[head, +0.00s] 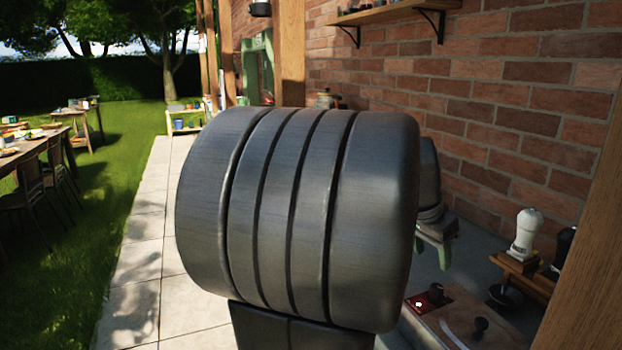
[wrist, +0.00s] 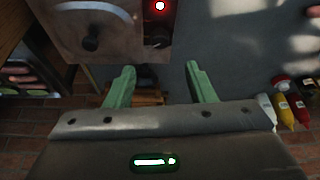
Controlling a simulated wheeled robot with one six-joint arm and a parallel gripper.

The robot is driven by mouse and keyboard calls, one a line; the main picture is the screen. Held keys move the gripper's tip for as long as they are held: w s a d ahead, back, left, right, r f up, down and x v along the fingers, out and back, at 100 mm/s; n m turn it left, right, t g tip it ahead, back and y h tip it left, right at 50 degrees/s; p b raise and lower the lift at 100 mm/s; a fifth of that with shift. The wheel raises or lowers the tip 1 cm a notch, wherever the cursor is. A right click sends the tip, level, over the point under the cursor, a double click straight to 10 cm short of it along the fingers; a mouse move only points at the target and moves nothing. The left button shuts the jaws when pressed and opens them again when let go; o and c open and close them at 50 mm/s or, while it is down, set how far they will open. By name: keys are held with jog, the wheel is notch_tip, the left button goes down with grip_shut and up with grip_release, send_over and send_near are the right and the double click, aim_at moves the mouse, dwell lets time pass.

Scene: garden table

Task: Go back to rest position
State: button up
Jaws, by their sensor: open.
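My gripper (wrist: 160,68) shows in the wrist view with its two green fingers spread apart and nothing between them. Its fingers are over a grey surface, close to a metal panel (wrist: 60,28) with a dark knob and a lit red light. In the head view a large dark grey link of my own arm fills the middle and hides much of what is behind it. Green parts that look like my gripper (head: 437,235) show just right of that link, near the brick wall.
A white mill (head: 525,235) stands on a small wooden rack (head: 530,278) at the right. White, yellow and red bottles (wrist: 282,108) show in the wrist view. A wall shelf (head: 395,11) is above. A paved path (head: 140,270) and lawn lie left.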

aim_at(438, 286)
jog(key=x, duration=1)
jog(key=shift+d+f, duration=0.2)
jog(key=shift+f, duration=0.15)
jog(key=shift+w+r+n, duration=0.1)
jog(key=shift+r+n, duration=0.1)
jog(key=shift+n, duration=0.1)
jog(key=shift+n+t+p, duration=0.3)
jog(key=shift+n+p, duration=0.3)
jog(key=shift+p, duration=0.1)
jog(key=shift+d+n+t+y+p, duration=0.1)
jog(key=shift+n+t+y+p, duration=0.4)
jog(key=shift+n+p, duration=0.8)
jog(key=shift+f+n+y, duration=0.1)
jog(key=shift+n+y, duration=0.5)
jog(key=shift+n, duration=1.1)
jog(key=shift+d+n+t+y, duration=0.15)
jog(key=shift+n+y, duration=0.25)
jog(key=shift+n, duration=0.65)
jog(key=shift+d+n+t+y, duration=0.1)
jog(key=shift+n+t+y, duration=0.25)
jog(key=shift+n, duration=0.7)
jog(key=v, duration=0.8)
jog(key=shift+a, duration=0.1)
